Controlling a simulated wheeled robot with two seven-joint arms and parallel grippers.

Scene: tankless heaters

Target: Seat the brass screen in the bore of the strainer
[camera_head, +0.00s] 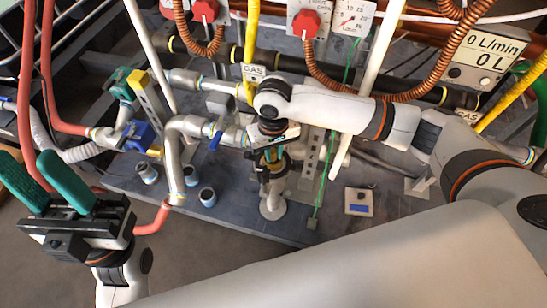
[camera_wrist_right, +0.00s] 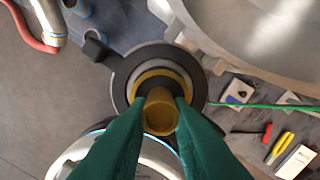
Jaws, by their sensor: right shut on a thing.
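The brass screen (camera_wrist_right: 158,112) is a small yellow cylinder between the green fingertips of my right gripper (camera_wrist_right: 158,122), which is shut on it. Behind it in the wrist view is the strainer (camera_wrist_right: 120,82), a dark round body with a brass ring around its bore. The screen overlaps the lower part of the bore in this view; I cannot tell whether it is above it or partly in it. In the head view my right gripper (camera_head: 272,156) points down over the strainer, largely hidden under my wrist. My left gripper (camera_head: 45,185) is open and empty at the lower left.
Several blue-rimmed cups (camera_head: 207,196) stand left of the strainer. A bent silver pipe (camera_head: 175,150) rises beside them. A small device with a blue display (camera_head: 358,202) lies to the right. Pipes, hoses and red valve knobs (camera_head: 306,23) crowd the back.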

